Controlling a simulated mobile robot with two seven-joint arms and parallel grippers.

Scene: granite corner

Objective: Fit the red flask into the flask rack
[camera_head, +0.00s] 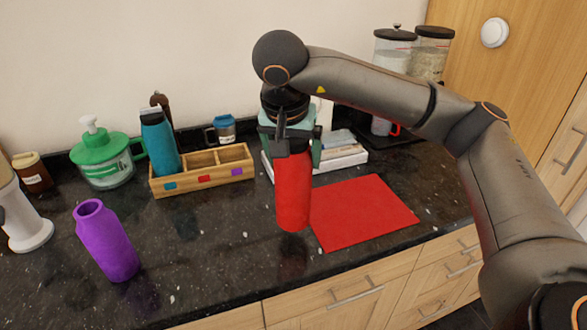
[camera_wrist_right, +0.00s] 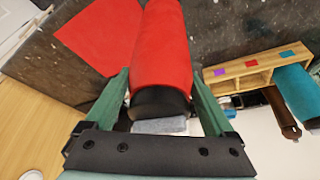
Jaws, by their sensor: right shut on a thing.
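The red flask (camera_head: 293,190) hangs roughly upright in my right gripper (camera_head: 291,145), which is shut on its upper part. In the right wrist view the red flask (camera_wrist_right: 162,45) lies between the two green fingers, with its dark cap towards the palm. I cannot tell whether its base touches the counter. The wooden flask rack (camera_head: 203,181) stands to the left of the gripper. A teal flask (camera_head: 160,145) is in its left compartment, above a teal mark. The middle compartment with a red mark and the right one with a purple mark look empty. My left gripper is not in view.
A purple flask (camera_head: 106,242) stands front left. A red mat (camera_head: 364,212) lies right of the held flask. A green dispenser (camera_head: 102,162) and a blue-lidded mug (camera_head: 224,129) are near the rack. A white tray (camera_head: 345,161) is behind. Counter before the rack is clear.

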